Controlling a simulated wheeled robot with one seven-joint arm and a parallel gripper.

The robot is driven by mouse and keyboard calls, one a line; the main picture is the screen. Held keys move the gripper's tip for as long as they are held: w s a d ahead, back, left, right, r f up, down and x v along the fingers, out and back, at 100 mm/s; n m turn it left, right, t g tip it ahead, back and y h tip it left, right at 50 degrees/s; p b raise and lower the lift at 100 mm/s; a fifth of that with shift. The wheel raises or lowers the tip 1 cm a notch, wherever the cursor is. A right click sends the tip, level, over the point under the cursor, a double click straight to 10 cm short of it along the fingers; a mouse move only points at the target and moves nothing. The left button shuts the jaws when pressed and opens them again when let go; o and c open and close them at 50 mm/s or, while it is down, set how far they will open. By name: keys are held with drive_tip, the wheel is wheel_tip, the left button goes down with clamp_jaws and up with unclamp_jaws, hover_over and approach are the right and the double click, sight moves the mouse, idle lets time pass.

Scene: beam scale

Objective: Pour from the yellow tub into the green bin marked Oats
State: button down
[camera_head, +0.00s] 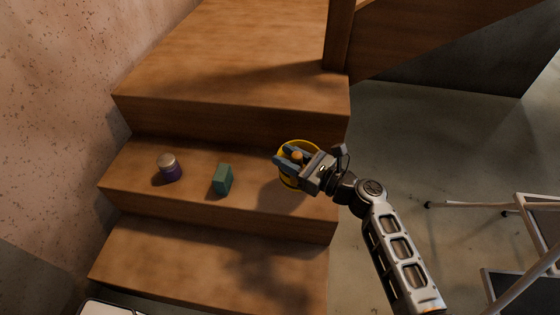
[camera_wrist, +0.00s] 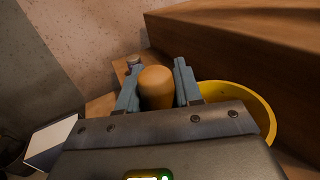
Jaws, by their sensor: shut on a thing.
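The yellow tub (camera_head: 285,179) is at the right end of the middle wooden step in the head view, partly hidden under my gripper (camera_head: 288,157). My gripper is shut on a tan, rounded knob (camera_wrist: 157,87), which sits between its two blue-grey fingers. I cannot tell whether this knob is joined to the tub. In the wrist view the tub's rim (camera_wrist: 258,106) shows just right of and behind the fingers. The tub looks roughly upright; its contents are hidden. No green bin with a readable Oats mark shows.
A small teal-green block (camera_head: 222,180) and a purple jar with a pale lid (camera_head: 169,168) stand left on the same step (camera_head: 130,185). A higher step rises behind. A metal-framed stand (camera_head: 530,215) is at right. The lower step (camera_head: 190,260) is clear.

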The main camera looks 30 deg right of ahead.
drive_tip(key=d+r+p, duration=0.2)
drive_tip(key=d+r, duration=0.3)
drive_tip(key=d, duration=0.4)
drive_tip(key=shift+s+r, duration=0.3)
drive_tip(key=c, duration=1.3)
unclamp_jaws()
clamp_jaws()
